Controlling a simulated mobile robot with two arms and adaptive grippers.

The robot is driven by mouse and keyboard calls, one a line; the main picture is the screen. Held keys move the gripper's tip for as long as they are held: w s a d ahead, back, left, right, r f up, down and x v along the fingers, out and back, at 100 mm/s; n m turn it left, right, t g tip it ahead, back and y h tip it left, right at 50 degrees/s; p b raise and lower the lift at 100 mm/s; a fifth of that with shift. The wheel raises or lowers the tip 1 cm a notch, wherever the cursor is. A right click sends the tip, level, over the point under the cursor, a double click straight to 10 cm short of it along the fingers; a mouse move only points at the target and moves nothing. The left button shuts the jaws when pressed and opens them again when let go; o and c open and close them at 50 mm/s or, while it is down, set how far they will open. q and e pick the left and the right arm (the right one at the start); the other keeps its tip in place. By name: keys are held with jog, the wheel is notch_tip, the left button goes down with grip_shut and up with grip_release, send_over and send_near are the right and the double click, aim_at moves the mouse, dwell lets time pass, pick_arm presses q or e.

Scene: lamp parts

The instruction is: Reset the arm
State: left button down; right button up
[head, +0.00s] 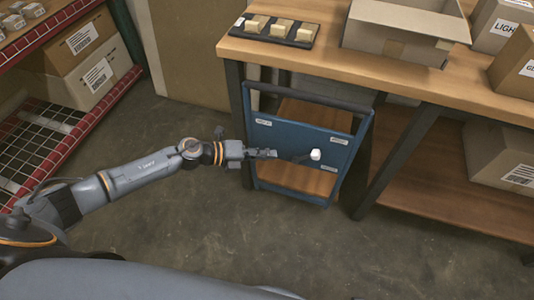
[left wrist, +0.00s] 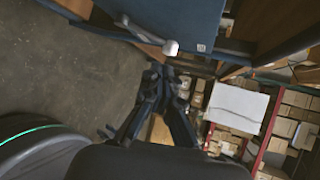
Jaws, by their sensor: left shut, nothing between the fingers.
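My left arm reaches in from the left in the head view, out over the concrete floor. Its gripper (head: 268,153) is shut and empty, in front of a blue panel (head: 335,142) with a white knob (head: 315,154). In the left wrist view the shut fingers (left wrist: 160,75) lie below the white knob (left wrist: 170,47), with a small gap in the picture. The blue panel (left wrist: 195,18) also shows there. My right gripper is not in view.
A wooden workbench (head: 400,78) holds a dark tray (head: 259,34) with several pale blocks, an open carton (head: 395,45) and other boxes. Red-edged shelving (head: 95,115) with cartons stands at the left. The concrete floor (head: 240,245) in front is clear.

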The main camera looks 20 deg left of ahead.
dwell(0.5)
pick_arm(q)
jog(key=s+a+f+n+t+y, duration=0.1)
jog(key=s+a+f+n+y, duration=0.25)
jog(key=f+n, duration=0.4)
jog(key=s+a+f+n+y, duration=0.2)
jog(key=f+n+y, duration=0.2)
jog(key=f+n, duration=0.3)
jog(key=s+a+f+n+t+y, duration=0.1)
jog(key=s+a+f+n+y, duration=0.25)
jog(key=n, duration=0.55)
jog(key=s+d+f+n+g, duration=0.1)
jog(key=s+f+n+g, duration=0.25)
jog(key=s+f, duration=0.45)
jog(key=s+d+f+n+g, duration=0.2)
jog(key=s+f+n+g, duration=0.15)
jog(key=s, duration=0.95)
jog(key=s+a+r+g+p, duration=0.1)
jog(key=s+a+r+p, duration=0.1)
jog(key=s+p, duration=1.2)
jog(key=shift+s+a+p, duration=0.35)
jog(key=shift+a+p, duration=0.25)
jog(key=shift+a, duration=0.1)
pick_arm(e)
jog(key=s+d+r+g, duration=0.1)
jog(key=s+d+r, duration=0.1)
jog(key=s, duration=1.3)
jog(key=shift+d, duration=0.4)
